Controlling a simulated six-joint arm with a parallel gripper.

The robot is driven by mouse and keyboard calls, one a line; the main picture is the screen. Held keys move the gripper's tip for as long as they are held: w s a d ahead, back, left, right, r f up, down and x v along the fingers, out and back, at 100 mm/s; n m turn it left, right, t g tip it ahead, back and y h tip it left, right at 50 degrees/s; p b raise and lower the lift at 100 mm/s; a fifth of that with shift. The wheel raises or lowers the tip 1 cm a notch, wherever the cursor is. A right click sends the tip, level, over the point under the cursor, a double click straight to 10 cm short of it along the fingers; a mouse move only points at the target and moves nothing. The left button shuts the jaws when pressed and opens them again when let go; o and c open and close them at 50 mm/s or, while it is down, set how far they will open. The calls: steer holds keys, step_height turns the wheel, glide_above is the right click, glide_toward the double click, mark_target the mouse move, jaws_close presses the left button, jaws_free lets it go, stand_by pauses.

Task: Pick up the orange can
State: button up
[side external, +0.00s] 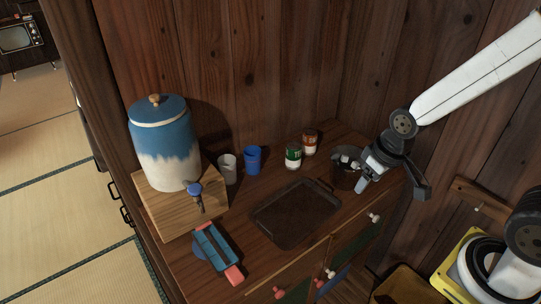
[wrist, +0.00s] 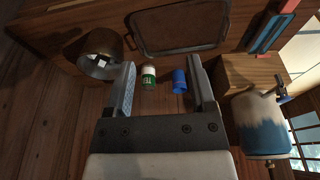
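The orange can (side external: 310,142) stands upright near the back wall in the side view, with a white lower part. It does not show in the wrist view, where my left finger may hide it. A green and white can (side external: 293,155) stands just in front and left of it; it also shows in the wrist view (wrist: 149,74). My gripper (wrist: 162,63) is open, with nothing between its fingers. In the side view my gripper (side external: 362,178) hangs at the right, by the dark pot and apart from the orange can.
A dark pot (side external: 341,181) stands right of the cans. A baking tray (side external: 300,210) lies in front. A blue cup (side external: 253,160) and grey cup (side external: 227,169) stand left, beside a blue and white dispenser (side external: 165,150) on a wooden block. The wooden wall (side external: 290,70) is close behind.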

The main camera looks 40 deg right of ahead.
steer(key=shift+o, duration=1.4)
steer(key=m+t+h, duration=0.7)
steer(key=t, duration=0.1)
glide_toward(311, 131)
steer(key=w+d, duration=0.1)
steer(key=w, duration=0.1)
steer(key=shift+d+f, duration=0.25)
steer(key=shift+f, duration=0.1)
steer(key=shift+w, duration=0.1)
steer(key=shift+x, duration=1.2)
